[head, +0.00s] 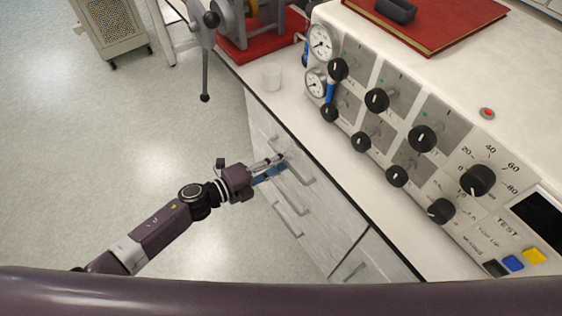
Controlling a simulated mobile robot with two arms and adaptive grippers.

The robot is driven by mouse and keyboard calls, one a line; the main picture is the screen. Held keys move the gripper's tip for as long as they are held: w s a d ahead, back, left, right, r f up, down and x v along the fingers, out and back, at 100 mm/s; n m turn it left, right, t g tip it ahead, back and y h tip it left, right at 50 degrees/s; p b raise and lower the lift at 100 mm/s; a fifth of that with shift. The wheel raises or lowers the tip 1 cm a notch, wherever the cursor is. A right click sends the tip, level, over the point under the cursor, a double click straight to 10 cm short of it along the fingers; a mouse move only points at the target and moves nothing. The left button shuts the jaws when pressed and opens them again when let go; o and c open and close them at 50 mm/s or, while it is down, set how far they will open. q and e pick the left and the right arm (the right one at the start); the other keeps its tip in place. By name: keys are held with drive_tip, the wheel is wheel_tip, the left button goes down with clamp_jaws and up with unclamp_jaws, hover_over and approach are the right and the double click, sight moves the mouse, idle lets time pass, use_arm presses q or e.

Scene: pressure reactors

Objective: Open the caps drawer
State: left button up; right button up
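The white cabinet (325,232) under the bench has several drawers with metal bar handles. An upper drawer handle (300,173) sticks out from the front. My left gripper (279,160) reaches in from the left, with its fingertips at the upper drawer front, close to the left end of this handle. I cannot tell whether the fingers touch or grasp it, or how far apart they are. A blue label (268,174) shows just below the fingers, partly covered. Its text is too small to read. The drawers look shut. My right gripper is out of view.
Lower handles (287,200) and another cabinet's handle (355,271) project below. The bench carries a control panel (410,150) with black knobs and gauges, a small white cup (271,76) and a red book (440,22).

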use_arm(q)
drive_tip(key=shift+c, duration=0.4)
drive_tip(key=c, duration=0.5)
clamp_jaws()
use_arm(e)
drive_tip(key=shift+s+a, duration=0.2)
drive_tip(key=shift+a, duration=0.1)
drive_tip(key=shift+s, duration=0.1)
use_arm(q)
drive_tip(key=shift+a, duration=0.1)
